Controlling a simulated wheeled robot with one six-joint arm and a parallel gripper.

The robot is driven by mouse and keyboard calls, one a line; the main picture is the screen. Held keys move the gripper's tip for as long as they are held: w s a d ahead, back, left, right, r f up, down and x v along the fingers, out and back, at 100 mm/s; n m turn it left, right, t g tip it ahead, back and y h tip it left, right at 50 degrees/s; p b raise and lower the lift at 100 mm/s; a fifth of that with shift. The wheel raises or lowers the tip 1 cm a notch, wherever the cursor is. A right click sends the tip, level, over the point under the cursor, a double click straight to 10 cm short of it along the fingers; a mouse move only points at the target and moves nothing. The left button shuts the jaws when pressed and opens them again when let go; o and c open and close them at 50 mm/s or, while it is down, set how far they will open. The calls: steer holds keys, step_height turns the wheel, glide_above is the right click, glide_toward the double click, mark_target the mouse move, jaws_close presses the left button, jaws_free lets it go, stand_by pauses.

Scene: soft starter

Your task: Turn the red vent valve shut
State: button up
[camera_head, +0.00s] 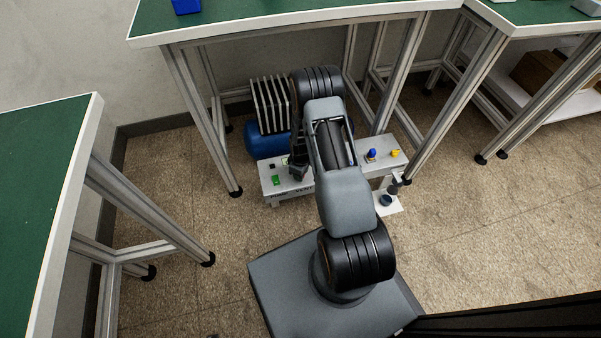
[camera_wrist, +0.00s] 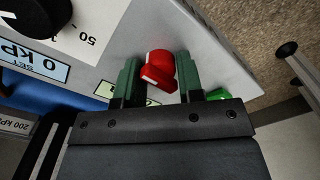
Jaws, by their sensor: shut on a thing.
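The red vent valve (camera_wrist: 158,68) is a red knob on a light grey panel, seen in the wrist view between the green fingers of my gripper (camera_wrist: 158,80). The right finger touches it; whether the left finger touches it is hard to see. My gripper is shut on the valve. In the head view my arm reaches down to the grey control box (camera_head: 272,187), and the gripper (camera_head: 298,168) is at its left part. The red knob is hidden there by my gripper.
A green button (camera_wrist: 217,94) is close to the right finger. A black knob (camera_wrist: 38,14) and a "0 kPa" label (camera_wrist: 36,62) are at the left. A blue tank (camera_head: 262,143) stands behind the box. A table leg (camera_head: 203,125) stands left of it, under the green-topped table (camera_head: 270,28).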

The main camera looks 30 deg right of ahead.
steer(key=shift+n, duration=0.3)
stand_by(0.4)
steer(key=o, duration=0.9)
step_height(320, 180, up, 14)
steer(key=p, duration=0.5)
steer(key=shift+f, duration=0.1)
